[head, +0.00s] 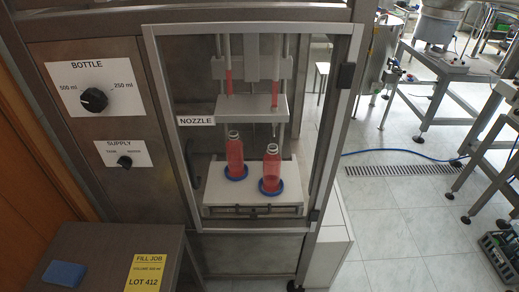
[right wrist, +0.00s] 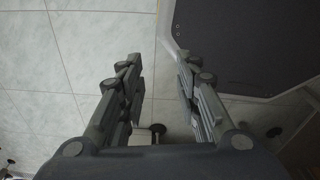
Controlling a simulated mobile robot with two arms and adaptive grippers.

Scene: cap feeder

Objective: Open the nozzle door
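The nozzle door (head: 314,160) is a clear panel in a light metal frame on the front of the filling machine, and it appears shut. Its hinges are on the right edge, and a NOZZLE label (head: 196,120) sits at its left side. Behind it, two red-filled bottles (head: 235,158) stand in blue rings on a white platform under the nozzles. My right gripper (right wrist: 156,60) shows in the right wrist view with its fingers apart and nothing between them, above the tiled floor. My left gripper is not in view, and no gripper shows in the head view.
A BOTTLE knob (head: 94,100) and a SUPPLY knob (head: 124,161) are on the panel left of the door. Tiled floor (head: 390,225) is open to the right.

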